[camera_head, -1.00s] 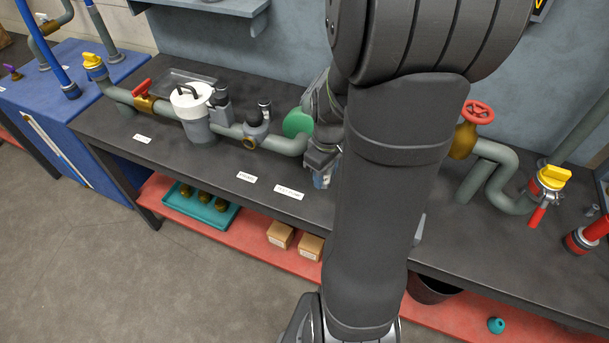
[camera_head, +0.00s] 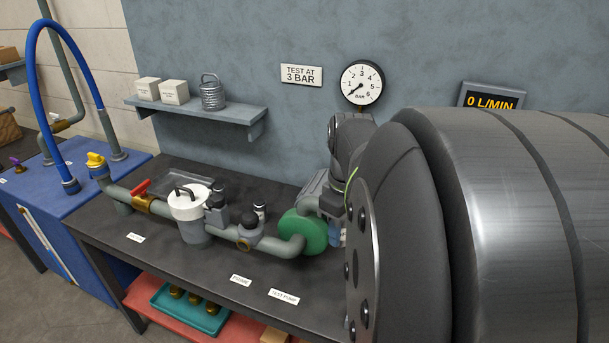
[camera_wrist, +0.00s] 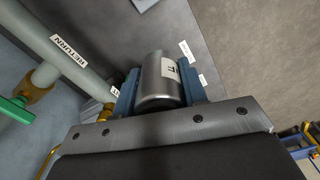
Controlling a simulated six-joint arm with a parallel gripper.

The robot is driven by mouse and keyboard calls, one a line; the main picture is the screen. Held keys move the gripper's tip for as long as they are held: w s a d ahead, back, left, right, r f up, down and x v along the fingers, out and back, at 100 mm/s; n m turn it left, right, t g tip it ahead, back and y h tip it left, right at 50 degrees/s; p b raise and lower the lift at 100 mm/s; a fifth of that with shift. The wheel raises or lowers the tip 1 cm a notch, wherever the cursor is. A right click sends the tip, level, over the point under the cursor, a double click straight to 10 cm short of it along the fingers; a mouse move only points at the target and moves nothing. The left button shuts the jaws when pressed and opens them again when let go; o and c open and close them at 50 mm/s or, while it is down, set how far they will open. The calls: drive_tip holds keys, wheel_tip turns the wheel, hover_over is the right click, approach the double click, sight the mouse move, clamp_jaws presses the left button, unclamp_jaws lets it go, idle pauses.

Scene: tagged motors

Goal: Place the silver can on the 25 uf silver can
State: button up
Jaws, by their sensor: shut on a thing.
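In the wrist view, a silver can (camera_wrist: 152,84) with a white label on its side sits between the blue fingers of my gripper (camera_wrist: 160,80). The gripper is shut on it. The label's print is too small to read surely. In the head view, only a bit of my gripper's blue finger (camera_head: 337,234) shows, just right of a green round pump part, and my arm hides the can. I cannot make out a can marked 25 uf in either current view.
The dark bench (camera_head: 215,285) carries a pipe line with a white-lidded filter (camera_head: 190,205), a red-handled valve (camera_head: 141,187) and the green pump part (camera_head: 302,232). A wall shelf (camera_head: 205,110) is behind. My arm covers the right side. The bench front left is mostly clear.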

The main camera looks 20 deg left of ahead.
drive_tip(key=w+a+r, duration=0.2)
drive_tip(key=w+a, duration=0.7)
drive_tip(key=w, duration=0.4)
drive_tip(key=n, duration=0.1)
hover_over(260, 201)
wheel_tip(260, 201, down, 14)
drive_tip(key=shift+d+f, duration=0.15)
drive_tip(key=shift+f, duration=2.2)
drive_tip(key=shift+f, duration=0.1)
drive_tip(key=o, duration=1)
